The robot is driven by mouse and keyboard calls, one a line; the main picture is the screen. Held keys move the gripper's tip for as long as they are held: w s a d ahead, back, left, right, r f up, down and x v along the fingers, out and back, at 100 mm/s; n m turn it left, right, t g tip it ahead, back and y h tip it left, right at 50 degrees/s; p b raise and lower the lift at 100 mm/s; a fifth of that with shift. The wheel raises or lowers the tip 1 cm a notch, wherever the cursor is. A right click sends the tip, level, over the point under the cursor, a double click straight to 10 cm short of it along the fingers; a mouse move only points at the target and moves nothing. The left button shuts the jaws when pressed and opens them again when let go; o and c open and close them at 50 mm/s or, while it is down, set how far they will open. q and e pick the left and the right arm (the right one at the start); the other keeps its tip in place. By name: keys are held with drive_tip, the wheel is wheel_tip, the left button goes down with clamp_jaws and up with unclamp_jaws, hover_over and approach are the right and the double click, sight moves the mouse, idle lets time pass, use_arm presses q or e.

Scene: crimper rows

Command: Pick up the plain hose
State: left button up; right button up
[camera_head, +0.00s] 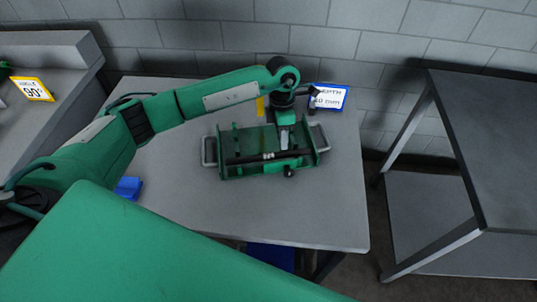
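A green tray (222,170) with a grey handle at each end sits on the grey table. A dark hose (245,159) lies across the tray's near part, with a silvery band near its middle. I cannot tell from its markings whether it is the plain hose. My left gripper (284,143) points down over the tray's right half, just behind the dark hose. Its fingertips are small and dark here, so I cannot tell whether it is open or shut, or whether it touches the hose. My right gripper is not in view.
A blue-framed sign (330,97) stands at the table's back right. A blue object (128,187) lies at the table's left. A yellow-framed sign reading 90° (34,89) is on the left bench. Another grey table (490,130) stands right, across a gap. The front table (330,215) is clear.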

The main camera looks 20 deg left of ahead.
sight(270, 156)
use_arm(q)
drive_tip(key=x, duration=0.1)
drive_tip(key=p+x, duration=0.1)
drive_tip(key=x, duration=0.1)
drive_tip(key=shift+s+f, duration=0.25)
drive_tip(key=shift+f, duration=0.5)
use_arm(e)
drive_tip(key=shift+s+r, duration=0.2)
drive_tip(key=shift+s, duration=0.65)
use_arm(q)
drive_tip(key=shift+c, duration=0.2)
clamp_jaws()
drive_tip(key=shift+r, duration=0.2)
